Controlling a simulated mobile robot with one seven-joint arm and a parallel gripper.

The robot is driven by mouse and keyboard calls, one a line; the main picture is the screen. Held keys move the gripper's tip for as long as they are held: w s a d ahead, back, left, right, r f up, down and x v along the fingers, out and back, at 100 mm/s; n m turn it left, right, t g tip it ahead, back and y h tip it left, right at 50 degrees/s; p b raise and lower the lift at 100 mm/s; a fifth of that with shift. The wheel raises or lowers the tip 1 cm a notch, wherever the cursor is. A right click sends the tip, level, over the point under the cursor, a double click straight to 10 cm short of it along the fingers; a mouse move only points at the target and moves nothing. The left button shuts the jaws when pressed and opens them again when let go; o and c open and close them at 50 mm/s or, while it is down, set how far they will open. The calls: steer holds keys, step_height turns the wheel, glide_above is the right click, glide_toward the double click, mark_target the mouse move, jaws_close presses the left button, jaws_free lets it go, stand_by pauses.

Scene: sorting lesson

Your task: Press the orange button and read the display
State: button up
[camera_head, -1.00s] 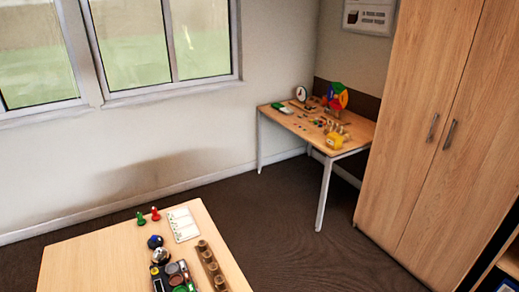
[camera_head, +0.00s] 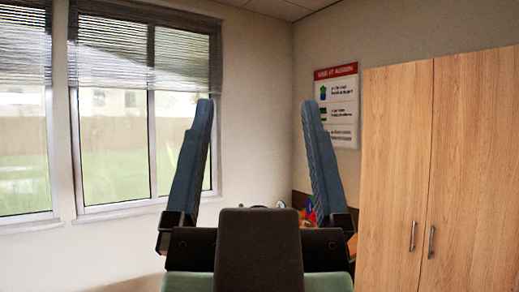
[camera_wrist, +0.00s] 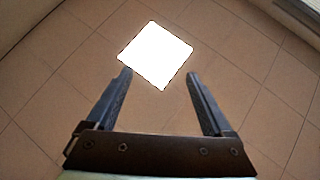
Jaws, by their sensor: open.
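My gripper (camera_head: 258,102) stands raised close in front of the head camera, its two dark blue-grey fingers pointing up and wide apart. It is open, with nothing between the fingers. In the wrist view my gripper (camera_wrist: 159,73) is also open and empty, against a tiled surface with a bright white square that looks like a ceiling lamp. I see no orange button and no display in either view now.
A desk with coloured items (camera_head: 308,213) is mostly hidden behind my gripper. A tall wooden cupboard (camera_head: 465,160) stands at the right. A window (camera_head: 125,130) with blinds is at the left, and a poster (camera_head: 336,104) hangs beside the cupboard.

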steer(key=shift+s+r, duration=0.35)
steer(key=shift+c, duration=0.3)
